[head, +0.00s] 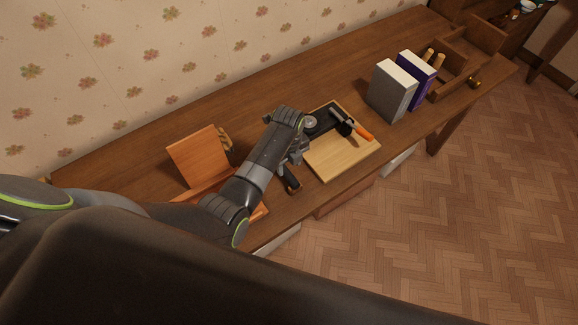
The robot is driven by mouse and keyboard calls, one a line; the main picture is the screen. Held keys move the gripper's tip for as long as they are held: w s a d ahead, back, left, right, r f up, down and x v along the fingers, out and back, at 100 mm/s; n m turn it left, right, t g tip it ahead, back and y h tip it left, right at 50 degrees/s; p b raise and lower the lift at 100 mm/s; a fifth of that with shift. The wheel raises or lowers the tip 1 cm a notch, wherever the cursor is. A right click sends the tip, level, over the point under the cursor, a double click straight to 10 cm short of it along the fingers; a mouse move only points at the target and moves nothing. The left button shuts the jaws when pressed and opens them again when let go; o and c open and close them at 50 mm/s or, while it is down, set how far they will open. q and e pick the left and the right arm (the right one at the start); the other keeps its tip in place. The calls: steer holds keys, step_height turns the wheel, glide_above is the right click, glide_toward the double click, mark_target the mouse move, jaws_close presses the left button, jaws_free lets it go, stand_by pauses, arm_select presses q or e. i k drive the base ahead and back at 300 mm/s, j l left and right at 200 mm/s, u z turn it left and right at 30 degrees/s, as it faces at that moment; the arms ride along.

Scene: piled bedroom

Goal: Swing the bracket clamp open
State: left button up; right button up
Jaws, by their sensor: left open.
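The bracket clamp (345,122) appears as a dark fixture with a metal arm and an orange handle (363,133). It sits at the back of a light wooden board (342,158) on the long desk. The handle lies low, reaching right over the board. My left arm comes in from the left and bends down at the board's left edge. My left gripper (291,178) is open and empty there, left of the clamp and apart from the handle. My wrist hides part of the board's left side and perhaps some of the fixture. My right gripper is not in view.
Grey (391,92) and purple (416,80) box-like books stand right of the board. A wooden organiser (463,62) is beyond them. An orange-brown wooden stand (199,155) is left of my forearm. The desk behind the board is clear, with open floor at right.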

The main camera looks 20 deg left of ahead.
mark_target(359, 131)
steer(key=k, duration=1)
